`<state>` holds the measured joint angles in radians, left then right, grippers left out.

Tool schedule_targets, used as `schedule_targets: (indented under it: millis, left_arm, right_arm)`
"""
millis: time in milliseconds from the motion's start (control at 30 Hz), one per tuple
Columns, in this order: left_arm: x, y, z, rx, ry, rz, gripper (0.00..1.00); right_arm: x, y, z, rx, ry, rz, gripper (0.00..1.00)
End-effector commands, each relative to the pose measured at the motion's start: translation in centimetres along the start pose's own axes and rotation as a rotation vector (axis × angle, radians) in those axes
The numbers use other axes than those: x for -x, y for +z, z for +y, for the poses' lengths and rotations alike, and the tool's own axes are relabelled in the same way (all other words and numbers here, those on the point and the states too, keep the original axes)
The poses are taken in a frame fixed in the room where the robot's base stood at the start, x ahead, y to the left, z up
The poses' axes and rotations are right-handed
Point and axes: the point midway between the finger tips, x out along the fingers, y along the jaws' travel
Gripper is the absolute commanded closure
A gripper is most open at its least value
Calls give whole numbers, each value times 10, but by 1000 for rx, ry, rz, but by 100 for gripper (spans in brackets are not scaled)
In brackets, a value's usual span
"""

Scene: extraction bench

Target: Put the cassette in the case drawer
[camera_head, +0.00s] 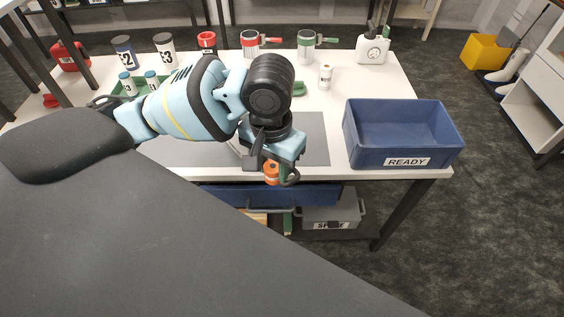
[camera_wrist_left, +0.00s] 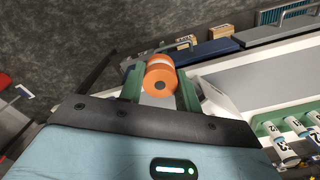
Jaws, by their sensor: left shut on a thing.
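The cassette appears as a small orange cylinder (camera_wrist_left: 160,75), held between the two green fingers of my left gripper (camera_wrist_left: 160,92). In the head view my left gripper (camera_head: 274,170) is at the front edge of the bench, with the orange cassette (camera_head: 271,172) partly hidden by the gripper. The blue case drawer (camera_head: 318,195) is under the bench top, just below and behind the gripper. A blue drawer edge (camera_wrist_left: 205,51) shows beyond the cassette in the left wrist view. How far the drawer is open cannot be told. My right gripper is not in view.
A blue READY bin (camera_head: 405,140) stands on the bench's right side. A grey mat (camera_head: 313,140) lies in the middle. A grey SPARE bin (camera_head: 333,214) sits on the shelf below. Labelled jars (camera_head: 165,48), a white bottle (camera_head: 373,48) and other containers line the back.

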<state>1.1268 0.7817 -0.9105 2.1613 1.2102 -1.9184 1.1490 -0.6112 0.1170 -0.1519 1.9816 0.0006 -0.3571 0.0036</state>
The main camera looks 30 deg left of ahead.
Motion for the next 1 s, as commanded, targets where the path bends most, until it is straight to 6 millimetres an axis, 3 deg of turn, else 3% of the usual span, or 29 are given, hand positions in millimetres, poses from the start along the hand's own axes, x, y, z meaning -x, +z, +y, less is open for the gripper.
schedule_targets:
  millis: [33, 267, 1000]
  left_arm:
    - [0, 0, 0, -3, 0, 0, 88]
    - [-6, 1, -9, -173, 3, -5, 88]
    - [-43, 10, -74, -1460, 28, -4, 88]
  right_arm:
    - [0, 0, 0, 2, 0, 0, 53]
    - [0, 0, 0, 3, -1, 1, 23]
    - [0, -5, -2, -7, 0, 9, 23]
